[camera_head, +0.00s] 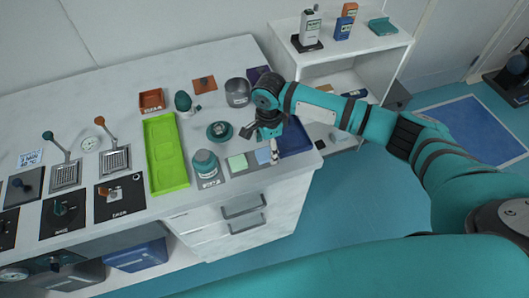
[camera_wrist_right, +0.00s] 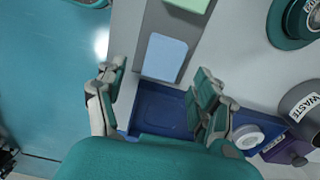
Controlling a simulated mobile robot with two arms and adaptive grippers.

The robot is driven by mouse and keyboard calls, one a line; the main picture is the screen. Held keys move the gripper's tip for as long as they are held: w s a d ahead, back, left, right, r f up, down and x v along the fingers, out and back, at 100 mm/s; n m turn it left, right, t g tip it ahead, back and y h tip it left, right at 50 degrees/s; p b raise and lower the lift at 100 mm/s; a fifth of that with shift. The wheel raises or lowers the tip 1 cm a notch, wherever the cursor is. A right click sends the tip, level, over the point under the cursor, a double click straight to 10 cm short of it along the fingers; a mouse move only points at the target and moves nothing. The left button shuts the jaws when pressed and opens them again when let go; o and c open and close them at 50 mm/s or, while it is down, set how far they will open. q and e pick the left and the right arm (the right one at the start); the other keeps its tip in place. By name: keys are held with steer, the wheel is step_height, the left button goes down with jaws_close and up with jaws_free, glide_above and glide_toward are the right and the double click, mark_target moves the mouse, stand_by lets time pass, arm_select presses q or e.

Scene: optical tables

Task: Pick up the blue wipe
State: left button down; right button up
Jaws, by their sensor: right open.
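The blue wipe (camera_head: 263,156) is a light blue square lying flat on a grey strip near the front edge of the white table. It also shows in the right wrist view (camera_wrist_right: 165,57), just beyond the fingertips. A pale green wipe (camera_head: 237,162) lies beside it, to the left in the head view. My right gripper (camera_head: 262,144) is open and empty above the table, close to the blue wipe. In the right wrist view its fingers (camera_wrist_right: 158,75) are spread wide, with a dark blue tray (camera_wrist_right: 160,112) showing between them. My left gripper is in neither view.
A teal-lidded jar (camera_head: 206,165) stands left of the wipes. Behind are a round teal dish (camera_head: 220,132) and a grey waste pot (camera_head: 237,92). A lime green tray (camera_head: 165,150) lies further left. The table's front edge is close to the wipes.

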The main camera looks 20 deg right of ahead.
steer(key=shift+f, duration=1.25)
steer(key=c, duration=0.8)
steer(key=shift+c, duration=0.2)
steer(key=shift+r, duration=0.1)
steer(key=shift+r, duration=0.5)
step_height(320, 180, up, 2)
steer(key=shift+w+r+b, duration=0.1)
steer(key=shift+r+b, duration=0.05)
steer(key=shift+b, duration=0.4)
steer(key=s+a+b, duration=0.1)
steer(key=s+a, duration=0.1)
steer(key=s, duration=0.6)
steer(key=s+a+r, duration=0.1)
steer(key=s+a, duration=0.1)
steer(key=s, duration=0.5)
steer(key=shift+s+r+b, duration=0.3)
steer(key=shift+s+b, duration=0.05)
steer(key=shift+b, duration=0.05)
